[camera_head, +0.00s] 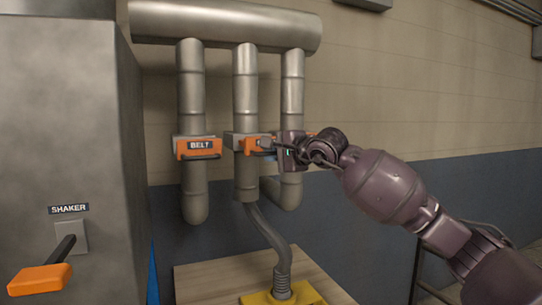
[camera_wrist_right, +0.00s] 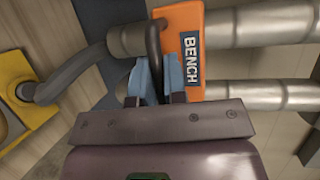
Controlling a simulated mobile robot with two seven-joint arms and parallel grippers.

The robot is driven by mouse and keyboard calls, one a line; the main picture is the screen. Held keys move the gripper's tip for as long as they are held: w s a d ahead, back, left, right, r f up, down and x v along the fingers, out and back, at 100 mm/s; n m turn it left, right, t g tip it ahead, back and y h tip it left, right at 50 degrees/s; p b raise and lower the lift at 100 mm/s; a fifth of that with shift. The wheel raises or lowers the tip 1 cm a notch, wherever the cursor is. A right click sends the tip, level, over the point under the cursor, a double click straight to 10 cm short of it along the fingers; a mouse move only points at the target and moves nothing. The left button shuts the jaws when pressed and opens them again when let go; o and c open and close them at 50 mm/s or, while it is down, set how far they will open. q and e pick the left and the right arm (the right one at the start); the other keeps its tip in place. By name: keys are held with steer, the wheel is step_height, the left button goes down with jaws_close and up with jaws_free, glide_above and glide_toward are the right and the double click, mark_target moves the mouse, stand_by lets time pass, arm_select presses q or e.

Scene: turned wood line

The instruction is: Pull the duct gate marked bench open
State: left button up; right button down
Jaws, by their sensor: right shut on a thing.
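The bench gate (camera_wrist_right: 182,22) is an orange plate with a dark BENCH label in the right wrist view. It sits across a grey metal duct, and a black handle (camera_wrist_right: 153,45) stands out from it. In the head view the gate (camera_head: 249,145) is on the middle vertical duct, its label mostly hidden by my gripper. My right gripper (camera_head: 277,147) is at the gate's front. In the wrist view its blue fingers (camera_wrist_right: 158,78) are on both sides of the black handle, shut on it. My left gripper is not in view.
The BELT gate (camera_head: 198,148) is on the left duct. Another orange gate, partly hidden, is on the right duct behind my gripper. A grey cabinet (camera_head: 60,130) with a SHAKER lever (camera_head: 40,278) stands at left. A hose (camera_head: 272,240) runs down to a yellow base (camera_head: 300,296).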

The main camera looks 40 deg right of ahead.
steer(key=c, duration=1.4)
jaws_free()
steer(key=shift+s+a+f, duration=0.1)
steer(key=shift+s+f, duration=0.05)
steer(key=shift+c, duration=0.2)
steer(key=v, duration=1.1)
